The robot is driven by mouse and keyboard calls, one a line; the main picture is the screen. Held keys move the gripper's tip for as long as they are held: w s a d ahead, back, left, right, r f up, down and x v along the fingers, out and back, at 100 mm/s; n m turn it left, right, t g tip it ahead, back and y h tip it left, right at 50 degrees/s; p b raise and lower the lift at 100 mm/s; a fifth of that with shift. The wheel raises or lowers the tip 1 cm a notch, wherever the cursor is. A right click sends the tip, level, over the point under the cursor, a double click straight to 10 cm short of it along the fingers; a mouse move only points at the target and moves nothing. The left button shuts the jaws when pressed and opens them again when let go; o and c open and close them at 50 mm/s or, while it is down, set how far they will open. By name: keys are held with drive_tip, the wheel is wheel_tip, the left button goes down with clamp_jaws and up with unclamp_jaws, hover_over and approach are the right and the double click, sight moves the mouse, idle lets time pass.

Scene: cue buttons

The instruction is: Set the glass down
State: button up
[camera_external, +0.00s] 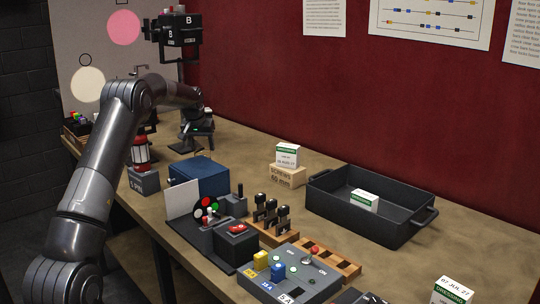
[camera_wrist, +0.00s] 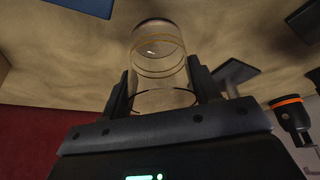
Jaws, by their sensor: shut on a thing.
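A clear glass (camera_wrist: 158,50) with thin gold rings stands out in the wrist view, between the two dark fingers of my gripper (camera_wrist: 160,92). The fingers are shut on its sides. Tan tabletop (camera_wrist: 60,50) shows beyond the glass, and I cannot tell whether the glass touches it. In the external view my arm reaches toward the back left of the table (camera_external: 330,265). There the glass cannot be made out, and the gripper is hard to tell from the dark items around it.
A red lantern (camera_external: 141,153) and a blue box (camera_external: 205,172) stand near the arm's reach. A black device marked B (camera_external: 180,30) rises behind. A dark tray (camera_external: 320,205) holds a small white carton. An orange-ringed dark item (camera_wrist: 291,115) is right of my gripper in the wrist view.

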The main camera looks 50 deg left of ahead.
sight(203, 153)
drive_tip(key=shift+f, duration=1.95)
drive_tip(key=shift+f, duration=0.15)
drive_tip(key=o, duration=1.1)
drive_tip(key=v, duration=1.2)
